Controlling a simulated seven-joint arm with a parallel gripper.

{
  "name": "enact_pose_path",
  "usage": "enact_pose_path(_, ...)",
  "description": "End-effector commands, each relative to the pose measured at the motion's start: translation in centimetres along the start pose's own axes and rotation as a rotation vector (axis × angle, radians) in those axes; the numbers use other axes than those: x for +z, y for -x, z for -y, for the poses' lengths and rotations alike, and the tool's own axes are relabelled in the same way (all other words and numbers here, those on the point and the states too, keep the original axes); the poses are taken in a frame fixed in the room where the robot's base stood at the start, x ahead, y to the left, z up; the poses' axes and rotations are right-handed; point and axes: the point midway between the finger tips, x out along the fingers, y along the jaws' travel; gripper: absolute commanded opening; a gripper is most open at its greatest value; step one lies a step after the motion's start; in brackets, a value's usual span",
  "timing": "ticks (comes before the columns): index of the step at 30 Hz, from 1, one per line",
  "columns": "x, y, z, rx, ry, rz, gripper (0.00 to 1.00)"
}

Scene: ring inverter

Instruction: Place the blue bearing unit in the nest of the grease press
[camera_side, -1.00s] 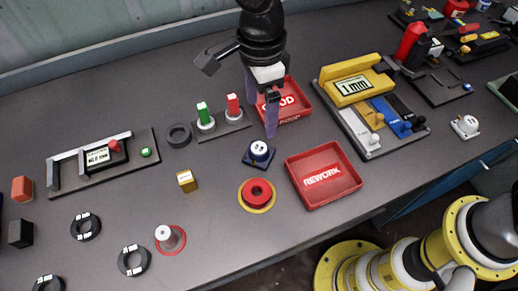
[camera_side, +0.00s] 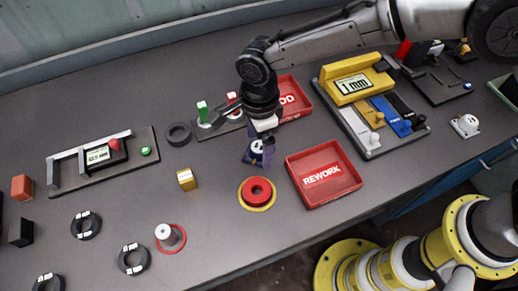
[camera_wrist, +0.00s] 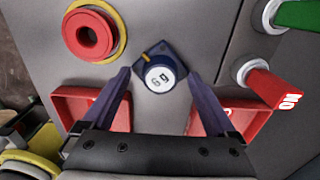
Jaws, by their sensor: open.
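The blue bearing unit (camera_wrist: 153,72) has a dark blue square base and a round white top with dark marks. It stands on the grey bench between my fingers, with a gap on each side in the wrist view. In the side view the unit (camera_side: 254,157) is partly hidden by my gripper (camera_side: 262,148), which is above and around it. My gripper (camera_wrist: 160,76) is open and empty. A station with a red-topped part and a dark plate (camera_side: 447,88) is at the far right; I cannot tell whether it is the grease press.
A red REWORK tray (camera_side: 345,191) is just right of the unit, and another red tray (camera_side: 299,103) is behind. A red ring on a yellow disc (camera_side: 257,192) is in front. A yellow gauge station (camera_side: 350,84) stands right; a white-based unit (camera_side: 465,126) is farther right.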

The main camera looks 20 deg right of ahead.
Motion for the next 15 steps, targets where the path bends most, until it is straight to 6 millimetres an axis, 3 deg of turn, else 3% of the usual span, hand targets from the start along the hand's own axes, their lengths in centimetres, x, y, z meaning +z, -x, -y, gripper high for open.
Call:
enact_pose_path(5,0.0,0.0,0.0,0.0,0.0,0.0,0.92)
enact_pose_path(15,0.0,0.04,0.01,0.0,0.0,0.0,0.31)
